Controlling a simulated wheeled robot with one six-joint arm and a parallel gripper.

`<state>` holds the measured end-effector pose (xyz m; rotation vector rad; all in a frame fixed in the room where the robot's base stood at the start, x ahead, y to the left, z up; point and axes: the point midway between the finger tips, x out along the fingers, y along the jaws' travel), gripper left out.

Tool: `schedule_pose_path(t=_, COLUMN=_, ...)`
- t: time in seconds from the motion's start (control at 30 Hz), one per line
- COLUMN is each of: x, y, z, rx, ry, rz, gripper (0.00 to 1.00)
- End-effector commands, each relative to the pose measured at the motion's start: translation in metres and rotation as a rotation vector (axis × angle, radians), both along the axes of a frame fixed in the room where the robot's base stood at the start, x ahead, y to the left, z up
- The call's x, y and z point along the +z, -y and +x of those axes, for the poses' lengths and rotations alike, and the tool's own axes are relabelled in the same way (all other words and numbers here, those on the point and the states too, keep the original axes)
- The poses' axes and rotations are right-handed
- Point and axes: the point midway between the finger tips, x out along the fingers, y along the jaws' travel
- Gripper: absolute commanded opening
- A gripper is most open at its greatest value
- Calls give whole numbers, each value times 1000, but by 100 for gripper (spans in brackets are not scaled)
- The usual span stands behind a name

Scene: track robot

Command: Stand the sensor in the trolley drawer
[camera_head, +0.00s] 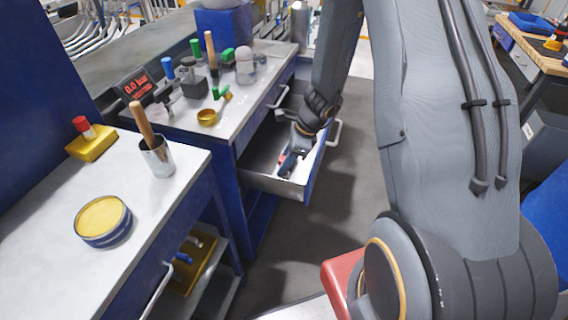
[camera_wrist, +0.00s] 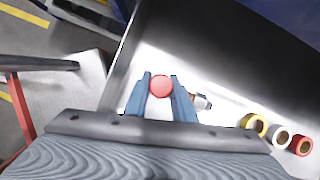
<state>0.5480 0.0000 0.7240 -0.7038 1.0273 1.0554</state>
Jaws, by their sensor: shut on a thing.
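The trolley drawer (camera_head: 262,180) is pulled open, and its pale floor and dark wall also show in the wrist view (camera_wrist: 120,70). My gripper (camera_head: 288,163) reaches down into it. In the wrist view my gripper (camera_wrist: 160,90) has its blue fingers shut on the sensor (camera_wrist: 161,86), of which mainly a round red end shows. Its lower part is hidden, so I cannot tell whether it touches the drawer floor. A small metal and orange piece (camera_wrist: 203,101) shows right of the right finger; I cannot tell whether it is separate.
A yellow roll (camera_wrist: 254,124), a white roll (camera_wrist: 278,136) and a red roll (camera_wrist: 300,145) lie in the drawer to the right. The trolley top (camera_head: 232,125) above carries tools and a gold bowl (camera_head: 207,117). A drawer handle (camera_head: 335,132) sticks out.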

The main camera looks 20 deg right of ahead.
Motion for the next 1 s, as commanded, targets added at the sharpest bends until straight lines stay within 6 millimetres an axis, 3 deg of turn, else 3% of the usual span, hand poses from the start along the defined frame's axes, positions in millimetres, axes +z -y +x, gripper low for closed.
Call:
schedule_pose_path(t=0.2, x=-3, y=0, z=0, rx=0, ry=0, rz=0, gripper=0)
schedule_pose_path(t=0.23, x=-4, y=0, z=0, rx=0, ry=0, rz=0, gripper=25)
schedule_pose_path(t=0.33, x=-3, y=0, z=0, rx=0, ry=0, rz=0, gripper=42)
schedule_pose_path(t=0.73, x=2, y=0, z=0, rx=1, ry=0, rz=0, gripper=42)
schedule_pose_path(t=1.0, x=45, y=17, z=-5, rx=-1, ry=5, rz=-1, gripper=42)
